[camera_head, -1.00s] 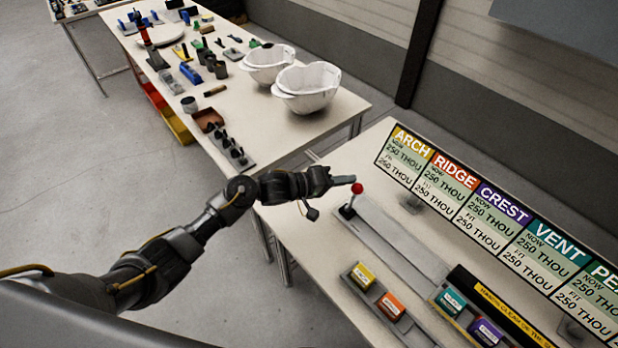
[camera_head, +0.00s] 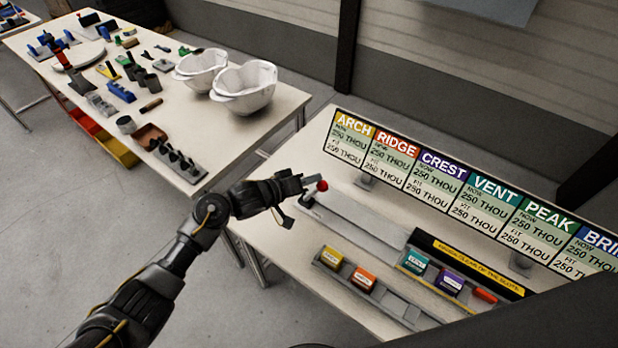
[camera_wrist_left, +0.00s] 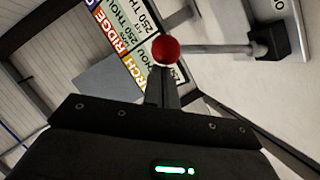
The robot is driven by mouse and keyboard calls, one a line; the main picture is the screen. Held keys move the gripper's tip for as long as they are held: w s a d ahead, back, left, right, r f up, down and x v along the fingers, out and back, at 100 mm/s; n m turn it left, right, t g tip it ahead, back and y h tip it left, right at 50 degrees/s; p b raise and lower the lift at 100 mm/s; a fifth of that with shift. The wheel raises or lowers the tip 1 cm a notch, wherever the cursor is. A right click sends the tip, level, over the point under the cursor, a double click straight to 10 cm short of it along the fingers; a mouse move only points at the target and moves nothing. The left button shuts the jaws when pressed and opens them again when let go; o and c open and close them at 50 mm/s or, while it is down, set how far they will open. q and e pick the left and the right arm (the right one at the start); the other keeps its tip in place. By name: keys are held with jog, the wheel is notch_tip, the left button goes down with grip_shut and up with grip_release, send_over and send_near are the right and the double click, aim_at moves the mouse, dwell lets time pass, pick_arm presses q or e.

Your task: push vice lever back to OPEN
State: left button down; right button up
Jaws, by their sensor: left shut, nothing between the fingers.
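The vice lever has a red ball knob (camera_head: 322,185) and stands at the left end of the long grey vice (camera_head: 355,222) on the near table. In the left wrist view the red knob (camera_wrist_left: 166,49) tops a grey rod (camera_wrist_left: 215,48) running right to a dark pivot block (camera_wrist_left: 272,42). My left gripper (camera_head: 309,181) is shut and empty, its fingertips right at the knob. In the wrist view the closed fingers (camera_wrist_left: 161,88) point at the knob; whether they touch it I cannot tell. My right gripper is not in view.
A signboard (camera_head: 440,185) with coloured headings stands along the table's back. Coloured blocks sit in a tray (camera_head: 385,302) in front of the vice, beside a black-and-yellow strip (camera_head: 470,262). White helmet shells (camera_head: 245,88) and tools lie on the far table (camera_head: 195,125).

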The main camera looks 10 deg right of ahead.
pick_arm(q)
jog(key=shift+s+f, duration=0.15)
jog(key=shift+f, duration=0.05)
jog(key=b+v, duration=0.1)
jog(key=v, duration=1)
jog(key=shift+r, duration=0.2)
